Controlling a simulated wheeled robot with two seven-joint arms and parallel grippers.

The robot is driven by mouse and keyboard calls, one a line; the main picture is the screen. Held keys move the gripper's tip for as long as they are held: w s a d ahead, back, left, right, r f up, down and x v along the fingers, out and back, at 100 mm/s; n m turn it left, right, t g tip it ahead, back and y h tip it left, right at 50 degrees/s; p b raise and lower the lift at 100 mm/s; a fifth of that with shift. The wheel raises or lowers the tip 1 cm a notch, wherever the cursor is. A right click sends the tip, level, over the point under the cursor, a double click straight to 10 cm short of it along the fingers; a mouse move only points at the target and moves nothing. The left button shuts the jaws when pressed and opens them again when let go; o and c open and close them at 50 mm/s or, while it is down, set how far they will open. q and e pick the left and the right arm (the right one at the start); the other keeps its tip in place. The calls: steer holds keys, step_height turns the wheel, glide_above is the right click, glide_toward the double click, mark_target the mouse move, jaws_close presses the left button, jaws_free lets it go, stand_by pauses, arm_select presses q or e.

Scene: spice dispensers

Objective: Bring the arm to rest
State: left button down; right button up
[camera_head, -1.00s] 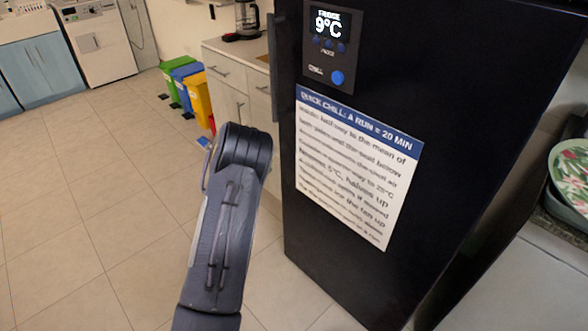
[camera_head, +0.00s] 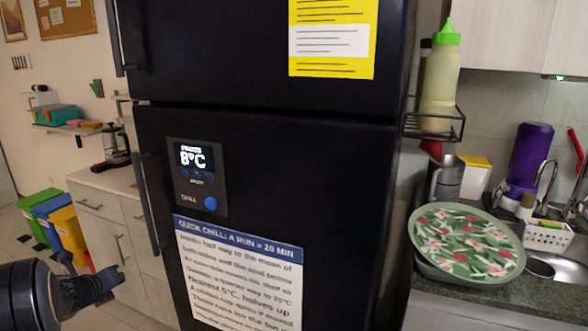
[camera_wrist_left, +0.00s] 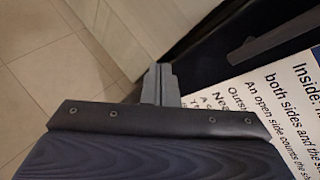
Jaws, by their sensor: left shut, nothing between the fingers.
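My left gripper (camera_head: 108,287) is at the lower left of the head view, in front of the grey cabinets and left of the fridge. In the left wrist view its two fingers (camera_wrist_left: 161,84) are together with nothing between them. The black fridge (camera_head: 265,145) stands close by, apart from the gripper in the head view. Its control panel (camera_head: 197,177) reads 8°C and has a blue button (camera_head: 210,203). My right gripper is not in view.
A quick-chill notice (camera_head: 240,275) is on the fridge door, below the panel. Colored bins (camera_head: 68,235) and a coffee maker (camera_head: 115,148) are at left. A floral plate (camera_head: 466,243) and green-capped bottle (camera_head: 440,75) are at right. Tiled floor shows at far left.

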arm_select(q)
steer(key=s+d+r+n+g+y+p, duration=0.1)
steer(key=s+d+r+n+y+p, duration=0.2)
steer(key=s+r+n, duration=1.15)
steer(key=s+d+f+n+g+h+p, duration=0.1)
steer(key=s+d+n+h, duration=0.3)
steer(key=s+d+n, duration=0.4)
steer(key=s+d+f+n+g+h+p, duration=0.1)
steer(key=s+d+n+g+h+p, duration=0.3)
steer(key=d, duration=1.4)
steer(key=s+n, duration=0.4)
steer(key=s, duration=0.4)
steer(key=shift+s, duration=0.25)
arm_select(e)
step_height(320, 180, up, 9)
